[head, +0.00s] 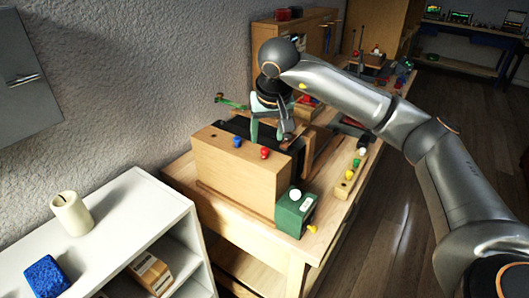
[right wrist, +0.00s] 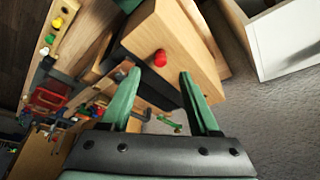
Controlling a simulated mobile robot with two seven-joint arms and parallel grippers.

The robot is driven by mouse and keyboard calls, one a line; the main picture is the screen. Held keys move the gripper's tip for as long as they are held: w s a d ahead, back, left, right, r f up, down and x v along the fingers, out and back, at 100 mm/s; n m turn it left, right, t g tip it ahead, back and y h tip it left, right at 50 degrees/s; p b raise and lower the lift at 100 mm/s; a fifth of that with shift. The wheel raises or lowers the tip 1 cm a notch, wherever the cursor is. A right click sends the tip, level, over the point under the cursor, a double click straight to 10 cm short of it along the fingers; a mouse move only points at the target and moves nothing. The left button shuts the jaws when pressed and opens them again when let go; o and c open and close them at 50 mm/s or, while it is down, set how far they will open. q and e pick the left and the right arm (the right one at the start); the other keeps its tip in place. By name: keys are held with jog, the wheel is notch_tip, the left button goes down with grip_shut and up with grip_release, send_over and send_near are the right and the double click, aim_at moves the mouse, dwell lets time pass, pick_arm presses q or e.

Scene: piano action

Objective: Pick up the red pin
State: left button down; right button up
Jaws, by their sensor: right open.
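The red pin (head: 264,153) stands upright on the top of a light wooden block (head: 235,175), near its right end. It also shows in the right wrist view (right wrist: 160,58), just beyond the fingertips and roughly centred between them. My right gripper (head: 269,138) is open with green fingers, empty, above and close behind the red pin. Its two fingers also show in the right wrist view (right wrist: 159,76), apart from the pin. A blue pin (head: 237,142) stands on the same block to the left. My left gripper is not in view.
A green box (head: 294,213) with a white knob stands right of the block. A wooden strip (head: 345,186) with several coloured pieces lies on the bench farther right. A white shelf (head: 120,225) with a cream cup (head: 71,213) is at the lower left.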

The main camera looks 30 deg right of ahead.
aim_at(265, 149)
jog(key=p+x, duration=0.1)
jog(key=x, duration=0.5)
jog(key=shift+w+d+f, duration=0.1)
jog(key=shift+w+f, duration=0.1)
jog(key=shift+w, duration=0.1)
grip_shut()
dwell(0.4)
